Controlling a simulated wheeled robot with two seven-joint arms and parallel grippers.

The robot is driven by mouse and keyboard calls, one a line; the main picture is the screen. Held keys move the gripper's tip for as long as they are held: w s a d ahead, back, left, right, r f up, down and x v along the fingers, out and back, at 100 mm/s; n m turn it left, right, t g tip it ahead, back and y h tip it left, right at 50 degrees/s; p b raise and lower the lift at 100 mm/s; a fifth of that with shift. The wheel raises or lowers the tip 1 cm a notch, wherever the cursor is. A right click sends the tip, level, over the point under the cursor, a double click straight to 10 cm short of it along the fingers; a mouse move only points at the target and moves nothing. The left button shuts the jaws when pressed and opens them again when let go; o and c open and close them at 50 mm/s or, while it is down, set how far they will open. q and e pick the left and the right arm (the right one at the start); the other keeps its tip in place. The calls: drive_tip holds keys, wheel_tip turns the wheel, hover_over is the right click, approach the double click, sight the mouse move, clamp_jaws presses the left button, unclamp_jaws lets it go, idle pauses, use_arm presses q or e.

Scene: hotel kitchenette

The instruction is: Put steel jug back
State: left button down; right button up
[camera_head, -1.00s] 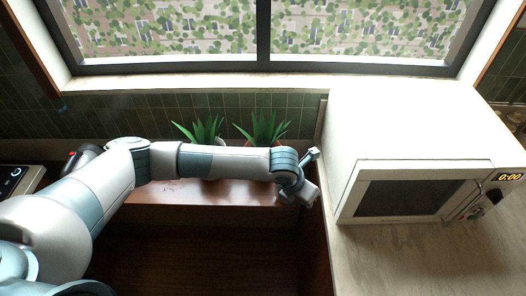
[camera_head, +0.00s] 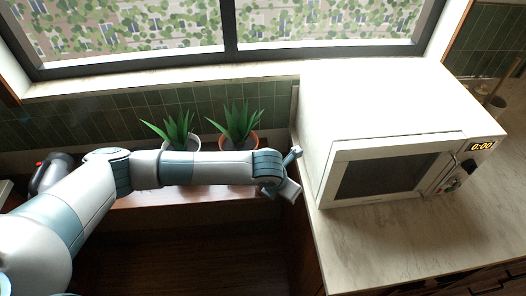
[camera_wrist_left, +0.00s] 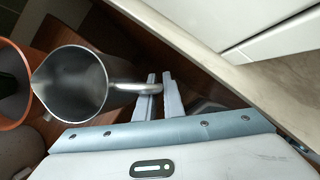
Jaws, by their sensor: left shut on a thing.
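The steel jug (camera_wrist_left: 68,84) shows in the left wrist view, open at the top, with its spout to the left and its handle to the right. My left gripper (camera_wrist_left: 158,92) is shut on the jug's handle. In the head view my left arm reaches across the shelf to just left of the counter with the microwave. The jug cannot be made out there; my arm and hand cover that area. My right gripper is in neither view.
Two potted plants (camera_head: 180,128) (camera_head: 238,122) stand on the brown shelf (camera_head: 150,199) behind my arm. An orange pot (camera_wrist_left: 12,112) is close to the jug's left side. The white microwave (camera_head: 375,100) stands on the pale counter (camera_head: 400,240) at the right. A dark kettle (camera_head: 50,172) is at the left.

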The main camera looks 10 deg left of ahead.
use_arm(q)
drive_tip(key=s+a+r+m+g+b, duration=0.3)
drive_tip(key=a+m, duration=0.3)
drive_tip(key=m, duration=0.4)
drive_tip(key=s+a+r+m+g+y+b, duration=0.1)
drive_tip(key=s+a+r+m+g+b, duration=0.1)
drive_tip(key=m, duration=0.8)
drive_tip(key=s+a+r+m+g+y+b, duration=0.1)
drive_tip(key=s+a+r+m+g+b, duration=0.2)
drive_tip(key=a+m, duration=0.6)
drive_tip(key=s+a+b, duration=0.1)
drive_tip(key=s+b, duration=0.1)
drive_tip(key=b, duration=0.1)
drive_tip(key=shift+s+a+r+m+g+b, duration=0.2)
drive_tip(key=shift+r+m+g+b, duration=0.1)
drive_tip(key=shift+r+m+b, duration=0.1)
